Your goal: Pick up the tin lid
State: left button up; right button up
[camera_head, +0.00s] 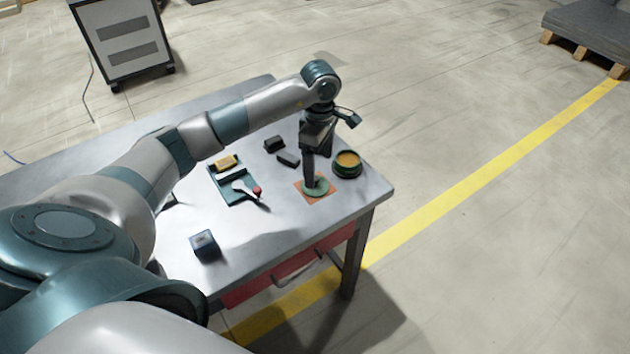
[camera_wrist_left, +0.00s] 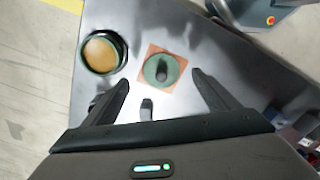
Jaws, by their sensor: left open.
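The tin lid (camera_head: 319,188) is a green disc lying on an orange-brown square (camera_head: 304,197) near the table's right end. In the left wrist view the lid (camera_wrist_left: 153,72) shows a dark knob at its middle, on the square (camera_wrist_left: 181,88). My left gripper (camera_head: 309,183) points down at the lid and hides part of it. In the left wrist view its two fingers (camera_wrist_left: 161,92) are spread apart with nothing between them, one to each side of the lid. The exact height over the lid is hard to tell. My right gripper is not in view.
A green tin (camera_head: 347,170) with orange-yellow contents stands just right of the lid; it also shows in the left wrist view (camera_wrist_left: 122,62). Dark blocks (camera_head: 288,159) lie behind. A tray (camera_head: 219,185) with tools and a dark box (camera_head: 205,246) are to the left.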

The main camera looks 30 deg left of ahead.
aim_at(316, 179)
pick_arm(q)
jog(key=shift+f, duration=0.65)
jog(key=shift+s+a+f+p, duration=0.1)
jog(key=shift+f+p, duration=0.55)
jog(key=shift+p, duration=0.15)
notch_tip(316, 179, down, 3)
jog(key=shift+a+r+p, duration=0.1)
jog(key=shift+a+p, duration=0.05)
jog(key=shift+p, duration=0.6)
jog(key=shift+f, duration=0.55)
jog(key=c, duration=1.1)
